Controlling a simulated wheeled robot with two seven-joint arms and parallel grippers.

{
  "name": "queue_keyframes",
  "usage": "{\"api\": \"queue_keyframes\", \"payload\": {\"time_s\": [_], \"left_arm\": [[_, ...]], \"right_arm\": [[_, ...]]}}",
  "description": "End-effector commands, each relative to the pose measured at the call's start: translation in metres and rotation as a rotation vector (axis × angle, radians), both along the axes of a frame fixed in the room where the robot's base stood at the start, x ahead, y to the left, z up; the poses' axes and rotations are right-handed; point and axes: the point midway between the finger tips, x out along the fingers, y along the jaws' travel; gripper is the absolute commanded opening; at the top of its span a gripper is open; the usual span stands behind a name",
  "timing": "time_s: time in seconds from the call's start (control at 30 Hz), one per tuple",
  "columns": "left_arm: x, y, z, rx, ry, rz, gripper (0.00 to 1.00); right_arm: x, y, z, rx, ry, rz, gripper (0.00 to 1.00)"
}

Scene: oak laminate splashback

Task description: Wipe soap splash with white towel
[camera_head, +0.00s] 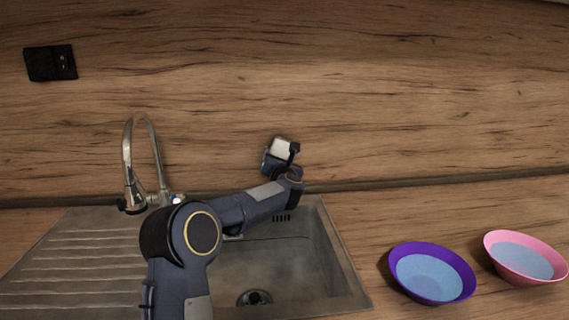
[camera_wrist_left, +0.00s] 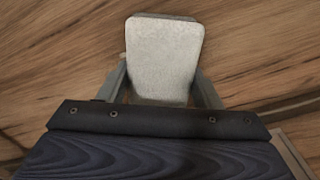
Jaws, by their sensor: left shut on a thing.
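My left arm reaches over the sink toward the oak splashback. My left gripper (camera_head: 277,160) is shut on the white towel (camera_head: 281,147), a small pale pad close to the splashback. In the left wrist view the towel (camera_wrist_left: 165,58) sits between the two fingers of my left gripper (camera_wrist_left: 160,90), with wood grain behind it. I cannot tell whether the towel touches the wood. No soap splash shows clearly in either view; it may be hidden behind the towel or gripper. My right gripper is not in view.
A metal sink (camera_head: 330,262) with a ribbed drainer lies below my arm. A chrome tap (camera_head: 128,155) stands to the left. A purple bowl (camera_head: 396,275) and a pink bowl (camera_head: 494,262) stand on the counter at right. A black socket (camera_head: 50,63) is on the splashback.

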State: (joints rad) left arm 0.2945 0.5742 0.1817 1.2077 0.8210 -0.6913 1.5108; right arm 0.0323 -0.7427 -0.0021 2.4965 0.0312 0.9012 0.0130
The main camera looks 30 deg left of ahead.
Motion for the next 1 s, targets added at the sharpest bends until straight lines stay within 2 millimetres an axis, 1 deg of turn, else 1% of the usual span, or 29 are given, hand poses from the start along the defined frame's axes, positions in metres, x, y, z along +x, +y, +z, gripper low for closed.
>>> {"api": "queue_keyframes", "payload": {"time_s": [0.03, 0.4, 0.67, 1.0], "left_arm": [[-0.002, 0.004, 0.000, 0.001, -0.001, 0.007, 0.40], [-0.022, 0.024, -0.003, -0.001, -0.001, 0.005, 0.40], [-0.027, 0.030, -0.004, -0.001, 0.001, 0.003, 0.40], [-0.043, 0.053, -0.006, -0.002, 0.002, 0.003, 0.40]], "right_arm": [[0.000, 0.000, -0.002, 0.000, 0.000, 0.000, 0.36], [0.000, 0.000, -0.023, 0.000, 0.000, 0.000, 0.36], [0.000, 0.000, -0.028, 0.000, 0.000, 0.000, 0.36], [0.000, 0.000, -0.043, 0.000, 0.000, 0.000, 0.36]]}}
